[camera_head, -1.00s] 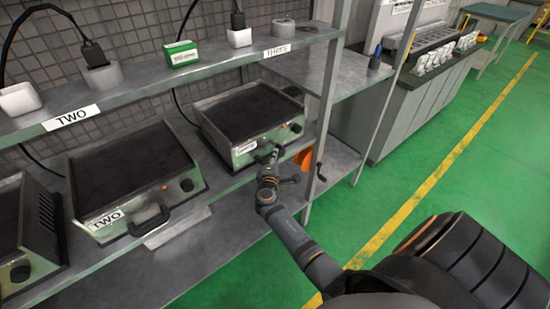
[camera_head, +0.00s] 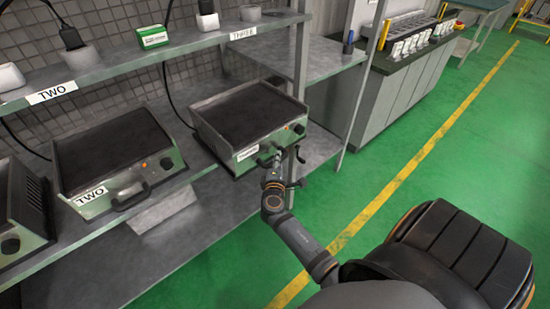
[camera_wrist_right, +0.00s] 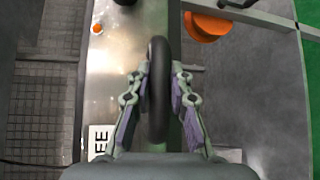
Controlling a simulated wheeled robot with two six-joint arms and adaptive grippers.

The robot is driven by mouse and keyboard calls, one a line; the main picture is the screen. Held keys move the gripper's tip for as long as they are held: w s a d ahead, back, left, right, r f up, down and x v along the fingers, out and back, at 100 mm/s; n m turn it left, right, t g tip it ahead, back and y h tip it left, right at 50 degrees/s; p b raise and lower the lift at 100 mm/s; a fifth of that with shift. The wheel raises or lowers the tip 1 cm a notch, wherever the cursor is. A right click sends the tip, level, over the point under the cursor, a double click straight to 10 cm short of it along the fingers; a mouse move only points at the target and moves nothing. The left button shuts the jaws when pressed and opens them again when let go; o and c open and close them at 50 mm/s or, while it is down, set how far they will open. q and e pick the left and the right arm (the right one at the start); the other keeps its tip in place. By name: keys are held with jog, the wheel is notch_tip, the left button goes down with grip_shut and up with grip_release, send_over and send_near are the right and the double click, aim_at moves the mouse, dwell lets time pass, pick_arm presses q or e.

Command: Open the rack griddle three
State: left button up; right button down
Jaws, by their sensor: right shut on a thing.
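Rack griddle three (camera_head: 250,118) is a green-grey box with a dark flat top, on the middle shelf. Its front face juts out past the shelf's front edge, beside the upright post. My right gripper (camera_head: 274,166) is at its front. In the right wrist view, the fingers (camera_wrist_right: 160,78) are shut on the black upright handle (camera_wrist_right: 158,105), one on each side. My left gripper is not in view.
Griddle two (camera_head: 118,152) sits left on the same shelf, with another unit (camera_head: 22,215) at the far left. The upper shelf (camera_head: 120,73) carries sockets and a green box. A rack post (camera_head: 300,70) stands close right of griddle three. Open green floor (camera_head: 400,180) lies right.

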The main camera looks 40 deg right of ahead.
jog(key=shift+s, duration=0.15)
jog(key=c, duration=1.2)
grip_release()
jog(key=v, duration=0.7)
jog(key=shift+a, duration=0.15)
jog(key=shift+s, duration=0.1)
